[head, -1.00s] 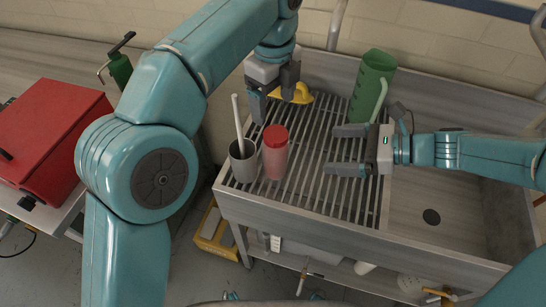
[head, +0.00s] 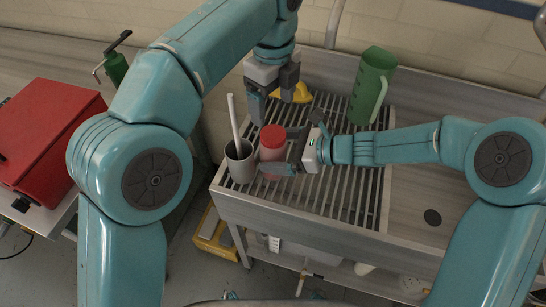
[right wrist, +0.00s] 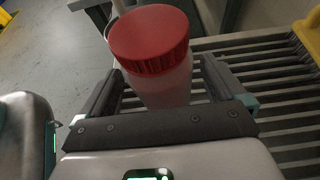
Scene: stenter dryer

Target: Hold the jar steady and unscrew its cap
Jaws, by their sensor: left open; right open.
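The jar (head: 272,171) stands upright on the slatted rack, a pinkish body under a red cap (head: 272,137). The right wrist view shows the jar body (right wrist: 165,92) and the cap (right wrist: 150,38) from above. My right gripper (head: 286,152) is open and has come in from the right, with its fingers on either side of the jar body, below the cap. The right wrist view shows the fingers (right wrist: 166,88) apart around the jar; contact is hard to tell. My left gripper (head: 276,104) is open, pointing down, above and behind the jar.
A grey cup (head: 240,163) with a white stick stands close left of the jar. A yellow object (head: 300,93) and a green jug (head: 372,84) stand behind on the rack (head: 340,185). The sink basin (head: 415,205) is at right, a red box (head: 45,140) far left.

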